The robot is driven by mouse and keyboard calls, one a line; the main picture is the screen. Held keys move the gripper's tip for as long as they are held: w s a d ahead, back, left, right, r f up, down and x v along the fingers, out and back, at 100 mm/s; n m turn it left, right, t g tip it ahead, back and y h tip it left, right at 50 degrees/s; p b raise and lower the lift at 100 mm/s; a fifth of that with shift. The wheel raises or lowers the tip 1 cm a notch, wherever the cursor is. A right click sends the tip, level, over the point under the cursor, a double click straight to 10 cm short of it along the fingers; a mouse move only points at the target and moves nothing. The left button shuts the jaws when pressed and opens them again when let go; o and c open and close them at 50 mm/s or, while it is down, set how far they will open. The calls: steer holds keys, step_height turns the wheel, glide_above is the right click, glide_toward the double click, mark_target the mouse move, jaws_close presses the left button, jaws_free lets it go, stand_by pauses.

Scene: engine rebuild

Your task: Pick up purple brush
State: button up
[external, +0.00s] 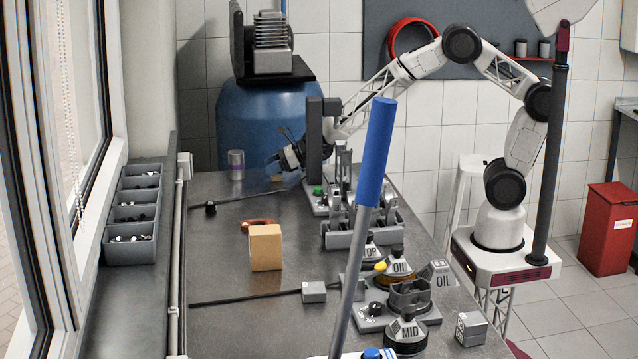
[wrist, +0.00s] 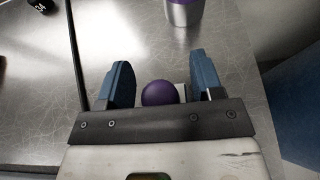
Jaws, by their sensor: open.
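In the wrist view a purple rounded end (wrist: 160,93), which appears to be the purple brush, shows between the two fingers of my gripper (wrist: 158,85). The rest of it is hidden behind the gripper body. The blue fingers are apart, one on each side of the purple end, with a gap visible at the left; I cannot tell whether the right finger touches it. In the external view my gripper (external: 277,160) is low over the far end of the workbench, and the brush cannot be made out there.
A metal canister with a purple band (external: 236,165) stands left of my gripper; it also shows in the wrist view (wrist: 184,12). A dark upright fixture (external: 314,140) stands close on the right. A blue tank (external: 262,112) is behind. Bench space in front is fairly clear.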

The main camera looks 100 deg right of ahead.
steer(key=shift+c, duration=0.3)
steer(key=c, duration=0.9)
steer(key=shift+r, duration=0.1)
steer(key=shift+r, duration=4.95)
